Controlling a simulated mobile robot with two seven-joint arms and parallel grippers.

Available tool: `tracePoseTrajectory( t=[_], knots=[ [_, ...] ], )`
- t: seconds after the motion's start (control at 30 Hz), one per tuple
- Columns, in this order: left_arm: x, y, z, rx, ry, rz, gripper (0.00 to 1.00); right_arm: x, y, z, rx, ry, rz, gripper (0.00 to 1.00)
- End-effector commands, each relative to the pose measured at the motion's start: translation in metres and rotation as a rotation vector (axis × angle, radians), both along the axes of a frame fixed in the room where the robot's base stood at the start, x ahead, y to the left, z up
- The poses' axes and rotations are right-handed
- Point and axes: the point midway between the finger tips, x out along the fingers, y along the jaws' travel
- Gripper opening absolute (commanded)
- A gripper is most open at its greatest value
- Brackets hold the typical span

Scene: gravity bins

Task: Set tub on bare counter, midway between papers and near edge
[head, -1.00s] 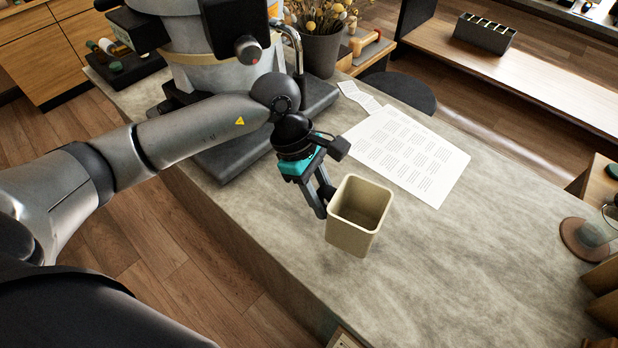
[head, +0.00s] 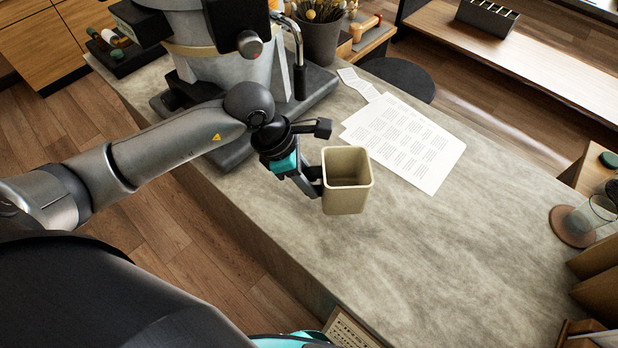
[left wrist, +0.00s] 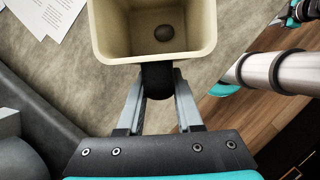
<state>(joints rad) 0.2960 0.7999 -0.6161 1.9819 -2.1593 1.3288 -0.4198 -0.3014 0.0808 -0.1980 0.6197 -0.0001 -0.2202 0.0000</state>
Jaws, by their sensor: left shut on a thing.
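The tub (head: 345,196) is a beige, square, open-topped container, upright over the counter (head: 450,260) in the head view. My left gripper (head: 316,182) is shut on the tub's near-left wall. I cannot tell whether the tub's base touches the counter. My right gripper is not seen.
A large grey machine (head: 235,60) on a dark base stands at the back left, close to my left arm. A glass (head: 590,215) on a round coaster stands at the right. The counter right of the tub is bare.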

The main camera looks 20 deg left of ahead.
Motion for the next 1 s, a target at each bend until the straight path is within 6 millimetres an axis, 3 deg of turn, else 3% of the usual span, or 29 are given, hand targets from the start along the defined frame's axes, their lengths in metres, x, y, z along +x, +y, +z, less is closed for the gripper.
tracePoseTrajectory(
  t=[0.6,1.0],
  knots=[
    [0.0,0.0,-0.057,-0.001,0.0,0.0,0.0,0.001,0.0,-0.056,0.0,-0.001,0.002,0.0],
    [0.0,0.0,-0.059,-0.001,-0.002,0.0,0.0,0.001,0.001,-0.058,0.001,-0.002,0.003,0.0]
  ],
)
